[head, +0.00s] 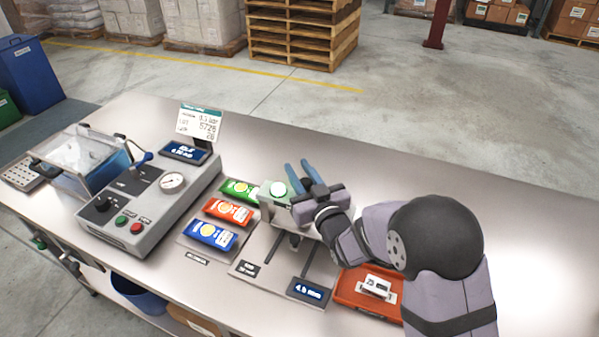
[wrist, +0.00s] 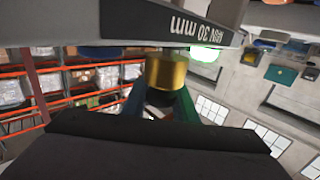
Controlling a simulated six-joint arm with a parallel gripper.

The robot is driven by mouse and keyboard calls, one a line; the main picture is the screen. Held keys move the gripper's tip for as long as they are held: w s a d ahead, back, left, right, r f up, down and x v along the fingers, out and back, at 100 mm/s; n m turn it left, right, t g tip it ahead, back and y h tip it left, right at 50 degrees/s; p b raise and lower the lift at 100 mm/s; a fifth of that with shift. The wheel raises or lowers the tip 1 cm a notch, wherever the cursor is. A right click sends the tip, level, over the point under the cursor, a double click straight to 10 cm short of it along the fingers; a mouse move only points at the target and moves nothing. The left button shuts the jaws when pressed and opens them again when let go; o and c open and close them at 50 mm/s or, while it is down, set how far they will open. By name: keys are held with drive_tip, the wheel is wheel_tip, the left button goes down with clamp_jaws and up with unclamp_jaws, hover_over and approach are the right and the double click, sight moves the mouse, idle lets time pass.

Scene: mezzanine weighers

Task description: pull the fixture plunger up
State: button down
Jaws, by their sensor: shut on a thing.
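The grey fixture (head: 268,205) stands on the steel bench with a pale green round button (head: 278,188) on top. My gripper (head: 297,165) is at its right side, blue fingers pointing up and away. In the wrist view, my gripper (wrist: 162,98) has a blue finger and a green-looking finger on either side of a brass plunger (wrist: 166,70). It is shut on the brass plunger, directly beside the fixture's labelled grey plate (wrist: 150,47). The plunger is hidden in the head view; how far it is raised cannot be told.
Green, red and blue packets (head: 212,233) lie left of the fixture. A control box (head: 150,210) with a gauge stands further left. A small display (head: 309,291) and an orange tray (head: 352,292) are in front. The bench's right side is clear.

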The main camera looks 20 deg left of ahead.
wheel_tip(320, 180, up, 5)
drive_tip(key=shift+w+r, duration=0.1)
drive_tip(key=shift+r, duration=0.1)
drive_tip(key=c, duration=1.5)
unclamp_jaws()
drive_tip(key=shift+r, duration=0.1)
drive_tip(key=shift+c, duration=0.2)
drive_tip(key=shift+o, duration=0.5)
drive_tip(key=shift+f, duration=0.2)
drive_tip(key=b+v, duration=0.2)
drive_tip(key=v, duration=0.5)
drive_tip(key=shift+s, duration=0.25)
drive_tip(key=shift+d+r, duration=0.15)
drive_tip(key=shift+r, duration=0.1)
